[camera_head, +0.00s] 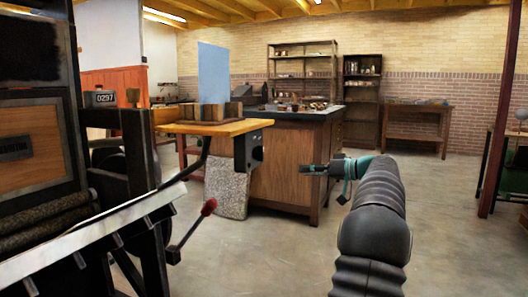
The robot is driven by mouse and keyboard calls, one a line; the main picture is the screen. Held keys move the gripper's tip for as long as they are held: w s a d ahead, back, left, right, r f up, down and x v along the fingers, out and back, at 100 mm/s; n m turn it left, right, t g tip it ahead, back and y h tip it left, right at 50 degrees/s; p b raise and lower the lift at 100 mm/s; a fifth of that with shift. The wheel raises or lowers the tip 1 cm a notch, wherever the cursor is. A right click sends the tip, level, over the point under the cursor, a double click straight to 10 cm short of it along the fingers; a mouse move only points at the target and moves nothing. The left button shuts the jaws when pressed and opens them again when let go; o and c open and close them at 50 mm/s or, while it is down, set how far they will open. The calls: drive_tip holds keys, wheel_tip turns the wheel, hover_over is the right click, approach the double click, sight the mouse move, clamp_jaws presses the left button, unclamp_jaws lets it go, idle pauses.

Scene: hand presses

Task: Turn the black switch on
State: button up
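My arm reaches in from the lower right, and my gripper (306,169) points left in front of the wooden cabinet. It is small and seen from the side, so I cannot tell whether its fingers are apart; nothing shows held in it. A black box-like part (248,150), possibly the black switch, is fixed below the end of the wooden press board at centre left. My gripper is to its right with a gap in the picture. Whether it is on or off is too small to tell.
The large dark press (38,150) fills the left side. A dark-topped wooden cabinet (275,178) stands behind my gripper. Shelves (302,72) and a table (415,109) stand at the back. Floor is open at right.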

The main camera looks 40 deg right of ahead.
sight(263, 148)
wheel_tip(263, 148, up, 6)
drive_tip(key=a+n+y, duration=0.2)
drive_tip(key=a+n, duration=0.1)
drive_tip(key=n, duration=0.3)
drive_tip(key=shift+t, duration=0.4)
drive_tip(key=x, duration=1.3)
drive_tip(key=shift+a+r+p, duration=0.1)
drive_tip(key=shift+r+p, duration=0.2)
drive_tip(key=shift+p, duration=0.05)
clamp_jaws()
